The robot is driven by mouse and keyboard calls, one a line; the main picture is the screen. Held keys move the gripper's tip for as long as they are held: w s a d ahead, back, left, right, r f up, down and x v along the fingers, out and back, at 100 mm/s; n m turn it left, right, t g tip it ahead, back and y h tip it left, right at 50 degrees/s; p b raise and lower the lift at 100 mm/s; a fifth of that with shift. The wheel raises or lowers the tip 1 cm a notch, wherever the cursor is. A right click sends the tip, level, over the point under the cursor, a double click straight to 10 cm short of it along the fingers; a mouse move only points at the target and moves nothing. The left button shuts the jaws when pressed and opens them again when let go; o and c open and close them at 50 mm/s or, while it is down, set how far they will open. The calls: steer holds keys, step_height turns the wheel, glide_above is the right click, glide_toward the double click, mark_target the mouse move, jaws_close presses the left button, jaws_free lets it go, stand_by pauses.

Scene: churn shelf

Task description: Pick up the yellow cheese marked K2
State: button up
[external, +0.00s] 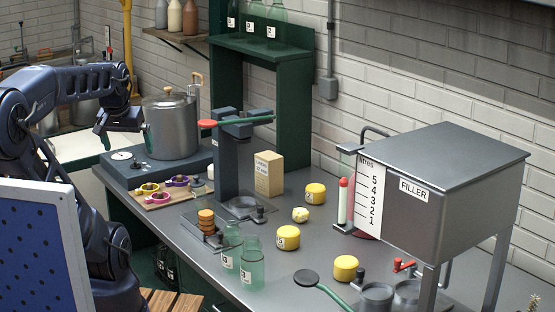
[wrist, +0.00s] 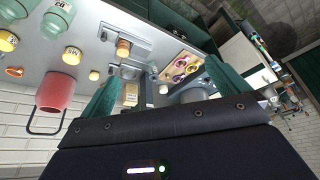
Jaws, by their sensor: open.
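Several yellow round cheeses stand on the grey bench. In the external view one (external: 316,193) is near the wooden box, one (external: 288,237) is beside the glass jars, and one (external: 346,268) is near the filler. The first two carry white labels, too small for me to read surely; I cannot tell which is K2. The wrist view shows a labelled cheese (wrist: 72,56) and another (wrist: 8,41) at the left edge. My gripper (external: 118,130) is open and empty, beside the metal pot at the left, far from the cheeses.
The pot (external: 171,125), dark press stand (external: 232,160), green glass jars (external: 251,265) and tan box (external: 268,173) stand between my gripper and the cheeses. A pale yellow lump (external: 300,214) lies among them. The large filler (external: 440,190) rises at the right.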

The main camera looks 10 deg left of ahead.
steer(key=shift+c, duration=0.4)
steer(key=c, duration=0.3)
